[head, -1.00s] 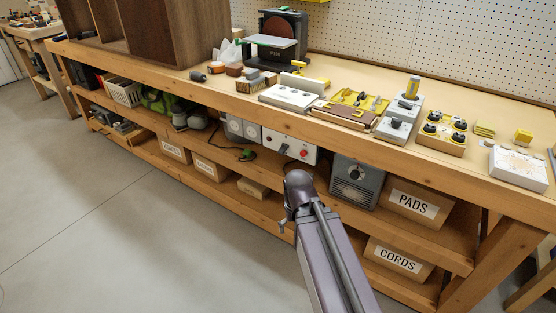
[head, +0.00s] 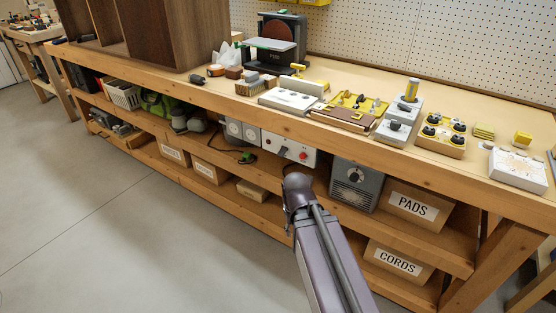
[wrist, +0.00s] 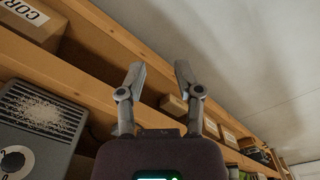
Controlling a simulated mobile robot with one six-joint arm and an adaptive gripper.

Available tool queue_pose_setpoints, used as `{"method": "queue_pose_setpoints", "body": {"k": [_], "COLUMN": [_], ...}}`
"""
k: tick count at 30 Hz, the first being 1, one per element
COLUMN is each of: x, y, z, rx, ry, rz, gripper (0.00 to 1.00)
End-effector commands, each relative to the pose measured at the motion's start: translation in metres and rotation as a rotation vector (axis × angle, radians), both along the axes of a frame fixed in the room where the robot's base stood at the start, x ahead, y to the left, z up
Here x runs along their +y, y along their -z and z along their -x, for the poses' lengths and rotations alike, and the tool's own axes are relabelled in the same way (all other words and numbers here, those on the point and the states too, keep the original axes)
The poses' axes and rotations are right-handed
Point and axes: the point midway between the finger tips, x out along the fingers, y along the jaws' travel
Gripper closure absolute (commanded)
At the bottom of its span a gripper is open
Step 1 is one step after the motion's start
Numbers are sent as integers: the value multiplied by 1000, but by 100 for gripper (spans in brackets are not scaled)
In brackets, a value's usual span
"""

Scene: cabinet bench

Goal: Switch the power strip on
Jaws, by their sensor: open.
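A white box (head: 289,149) with a black lever and a red knob is under the bench top, behind my arm. A grey unit with round sockets (head: 238,131) stands to its left. I cannot tell for sure which of them is the power strip, or whether it is on. My arm reaches toward the shelves, and its end is in front of and below the white box. My gripper (wrist: 160,76) is open and empty in the wrist view, with its two fingers apart. In the head view its fingers are mostly hidden by the wrist.
A grey box with a dial (head: 355,183) stands right of my arm, and shows at left in the wrist view (wrist: 36,130). Boxes labelled PADS (head: 412,205) and CORDS (head: 397,262) are further right. The bench top (head: 330,80) overhangs the shelves. The floor in front is clear.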

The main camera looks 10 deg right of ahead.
Motion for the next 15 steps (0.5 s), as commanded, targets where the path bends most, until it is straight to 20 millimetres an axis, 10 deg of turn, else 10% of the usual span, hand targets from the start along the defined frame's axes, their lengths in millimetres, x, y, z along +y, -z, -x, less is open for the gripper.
{"method": "queue_pose_setpoints", "body": {"k": [3,15], "x": [-3,-25], "y": [7,29], "z": [-6,-48], "rx": [-11,-49], "ry": [-48,-430], "rz": [42,374], "gripper": [100,100]}}
